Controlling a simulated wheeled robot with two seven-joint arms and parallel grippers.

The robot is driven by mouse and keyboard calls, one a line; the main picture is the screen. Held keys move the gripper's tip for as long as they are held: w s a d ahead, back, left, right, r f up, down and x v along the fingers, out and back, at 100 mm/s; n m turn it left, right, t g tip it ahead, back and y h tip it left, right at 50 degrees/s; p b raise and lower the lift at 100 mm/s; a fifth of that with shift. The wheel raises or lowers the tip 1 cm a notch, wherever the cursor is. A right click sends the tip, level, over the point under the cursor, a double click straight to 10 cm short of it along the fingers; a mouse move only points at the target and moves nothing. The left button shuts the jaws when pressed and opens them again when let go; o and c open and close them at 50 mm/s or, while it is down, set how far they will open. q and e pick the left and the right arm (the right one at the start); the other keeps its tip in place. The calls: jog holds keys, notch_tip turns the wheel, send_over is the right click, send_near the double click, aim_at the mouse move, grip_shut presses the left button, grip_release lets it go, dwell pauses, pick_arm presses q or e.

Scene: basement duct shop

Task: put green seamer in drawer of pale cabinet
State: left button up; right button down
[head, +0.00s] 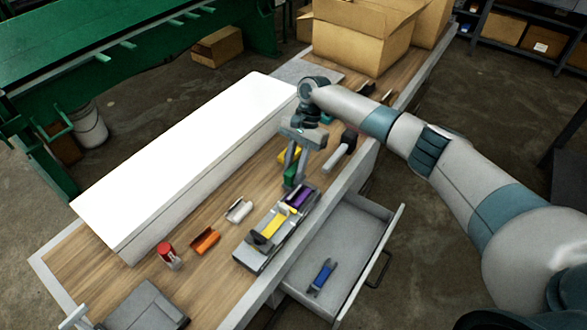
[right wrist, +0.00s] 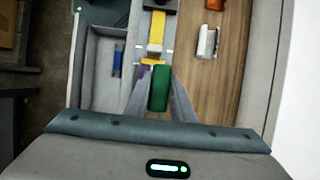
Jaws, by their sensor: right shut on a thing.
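My right gripper (head: 293,172) is shut on the green seamer (head: 290,175) and holds it above the wooden bench top, just behind a grey tray. In the right wrist view the green seamer (right wrist: 160,88) sits between the two fingers. The pale drawer (head: 340,245) is pulled open at the bench's front side, to the right of the tray and below the bench top. A blue tool (head: 321,275) lies in it, and most of its floor is bare. My left gripper is not in view.
The grey tray (head: 243,256) holds a yellow tool (head: 270,230) and a purple one (head: 299,197). White (head: 239,210), orange (head: 205,241) and red (head: 168,254) items lie to its left. A long white box (head: 190,160) fills the bench's back side. Cardboard boxes (head: 360,35) stand at the far end.

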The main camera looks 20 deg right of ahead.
jog(key=shift+r+p, duration=0.45)
jog(key=shift+r, duration=0.05)
